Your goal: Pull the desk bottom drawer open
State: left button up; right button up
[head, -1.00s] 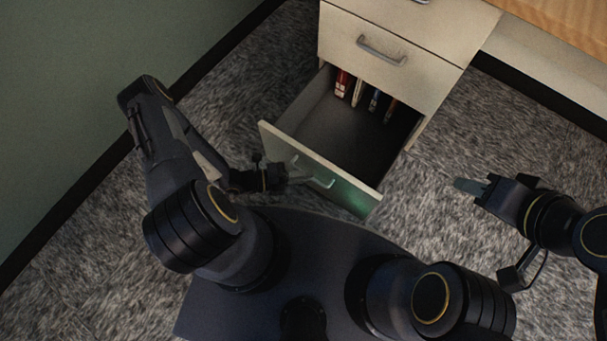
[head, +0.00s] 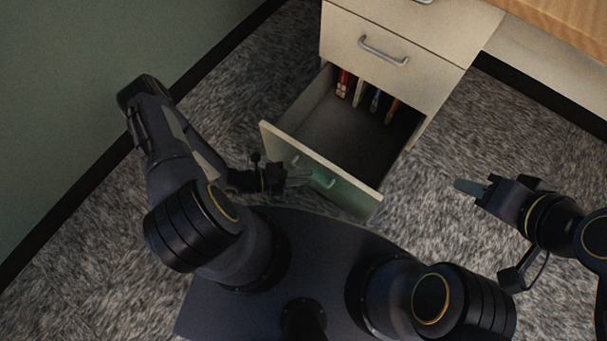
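The bottom drawer (head: 370,181) of the desk is pulled well out, and its dark inside shows several upright books or folders (head: 366,94) at the back. Its handle (head: 314,172) is on the front panel, facing my body. My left gripper (head: 300,177) is at the left part of this handle, at the drawer front. Its fingertips are small and partly lost against the panel, so their grip on the handle cannot be told. My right gripper (head: 470,187) is off to the right of the drawer, above the carpet, holding nothing visible; its finger gap is not clear.
The closed drawer above, with its handle (head: 384,51), is part of the pale desk cabinet (head: 440,90). A green wall (head: 80,90) with a dark baseboard stands at the left. Grey carpet (head: 440,245) is free to the right of the open drawer.

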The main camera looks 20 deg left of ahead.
pick_arm(q)
jog(key=p+v, duration=0.1)
jog(key=v, duration=0.6)
jog(key=shift+a, duration=0.1)
jog(key=w+a+r+m+g+y, duration=0.2)
jog(key=r+m+g, duration=0.1)
jog(key=r+m, duration=0.8)
jog(key=w+a+r+m+g+y, duration=0.15)
jog(key=r+m+g, duration=0.25)
jog(key=r+m, duration=0.7)
jog(key=s+r+m+t+y, duration=0.3)
jog(key=s+r+m+y, duration=0.1)
jog(key=r+m, duration=0.5)
jog(key=s+r+m+t+y, duration=0.3)
jog(key=s+r+m+y, duration=0.15)
jog(key=r+m, duration=0.45)
notch_tip(320, 180, up, 31)
jog(key=m+h+p, duration=0.1)
jog(key=p, duration=3.1)
jog(key=shift+s+d+g+p, duration=0.2)
jog(key=shift+d+g+p, duration=0.1)
jog(key=shift+d, duration=0.1)
jog(key=shift+r, duration=0.1)
